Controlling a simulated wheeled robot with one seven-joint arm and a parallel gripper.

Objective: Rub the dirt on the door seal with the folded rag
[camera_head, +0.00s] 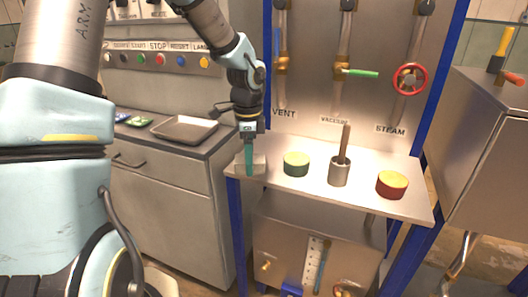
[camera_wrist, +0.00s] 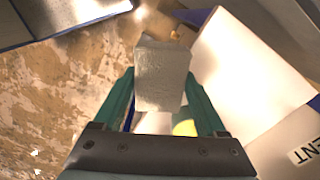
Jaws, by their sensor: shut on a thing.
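My gripper (camera_head: 249,168) points down at the left end of the steel shelf. Its teal fingers are shut on the folded rag (camera_head: 260,163), a pale grey-white block. In the wrist view the rag (camera_wrist: 162,75) sticks out between the fingertips of my gripper (camera_wrist: 160,98). I cannot tell whether the rag touches the shelf. I cannot make out a door seal or any dirt on one in either view.
The steel shelf (camera_head: 310,186) holds a green round tin (camera_head: 296,164), a metal cup with a handle (camera_head: 339,172) and a red-and-yellow tin (camera_head: 392,185). Valves and pipes rise behind. A grey tray (camera_head: 184,130) lies on the left counter. A metal cabinet (camera_head: 487,140) stands right.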

